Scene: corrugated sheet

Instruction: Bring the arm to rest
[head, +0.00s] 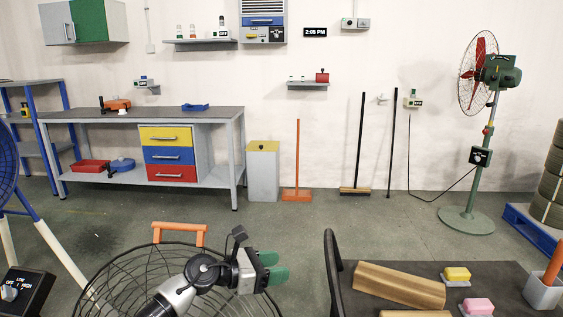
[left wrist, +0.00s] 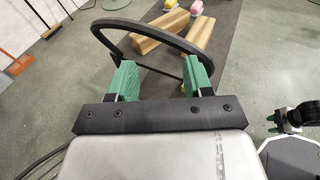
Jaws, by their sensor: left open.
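My left gripper (head: 277,267) is at the lower middle of the head view, with green fingertips pointing right. In the left wrist view its two green fingers (left wrist: 160,78) stand wide apart with nothing between them touching both. The gripper is open and empty. A black curved bar (head: 332,270) at the dark table's left edge is a little right of it. In the left wrist view this bar (left wrist: 150,33) arches beyond the fingers; I cannot tell whether it touches one. A dark part with a green tip (left wrist: 285,122) at the lower right may be my right gripper; its jaws are unclear.
A black wire fan guard (head: 120,280) lies close under my left arm. The dark table (head: 355,302) at right holds wooden blocks (head: 400,285), a yellow sponge (head: 457,273) and a pink one (head: 478,304). A green pedestal fan (head: 467,218) stands farther back.

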